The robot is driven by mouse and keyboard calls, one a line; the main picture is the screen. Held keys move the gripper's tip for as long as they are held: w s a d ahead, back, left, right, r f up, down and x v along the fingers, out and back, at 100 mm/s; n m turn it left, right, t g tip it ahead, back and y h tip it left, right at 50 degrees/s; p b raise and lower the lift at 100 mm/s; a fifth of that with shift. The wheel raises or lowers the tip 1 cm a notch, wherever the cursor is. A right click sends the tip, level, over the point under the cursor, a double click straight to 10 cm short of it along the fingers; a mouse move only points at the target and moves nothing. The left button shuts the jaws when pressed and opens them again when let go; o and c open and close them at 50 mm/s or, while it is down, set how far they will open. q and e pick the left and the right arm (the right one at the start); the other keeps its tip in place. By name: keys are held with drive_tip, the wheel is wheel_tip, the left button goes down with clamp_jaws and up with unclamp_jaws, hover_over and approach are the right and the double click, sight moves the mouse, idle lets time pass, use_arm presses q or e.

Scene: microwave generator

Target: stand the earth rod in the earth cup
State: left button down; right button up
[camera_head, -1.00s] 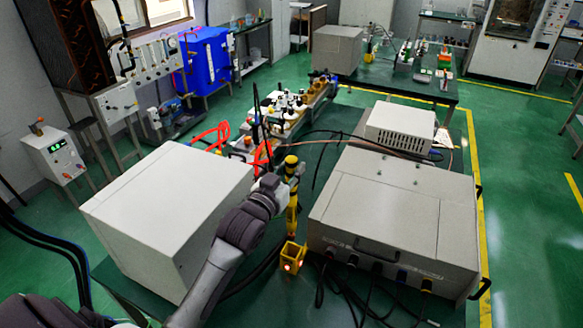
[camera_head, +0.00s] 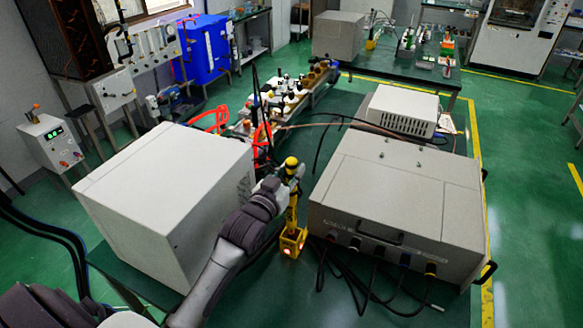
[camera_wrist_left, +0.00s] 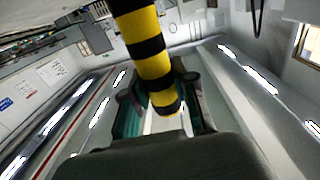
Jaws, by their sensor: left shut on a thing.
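The earth rod (camera_head: 291,208) is yellow with black bands and a dark, yellow-topped upper end. My left gripper (camera_head: 290,172) is shut on its upper part, and the rod hangs nearly upright below it. The left wrist view shows the striped rod (camera_wrist_left: 149,45) between the fingers (camera_wrist_left: 158,92). The earth cup (camera_head: 292,243) is a small yellow square holder with a glowing spot on its front, on the green bench. The rod's lower end meets the cup's mouth in the head view; I cannot tell how far inside it is. My right gripper is out of view.
A large white box (camera_head: 165,195) stands left of my left arm. A grey instrument case (camera_head: 400,205) stands close to the right of the cup, with dark cables (camera_head: 350,285) before it.

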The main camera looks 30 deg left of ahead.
use_arm(q)
wheel_tip(320, 180, down, 5)
drive_tip(key=b, duration=0.2)
drive_tip(key=shift+r+b, duration=0.2)
drive_tip(key=shift+b, duration=0.1)
drive_tip(key=shift+f, duration=0.5)
idle(0.5)
drive_tip(key=c, duration=0.8)
unclamp_jaws()
drive_tip(key=shift+c, duration=0.2)
drive_tip(key=s, duration=1.2)
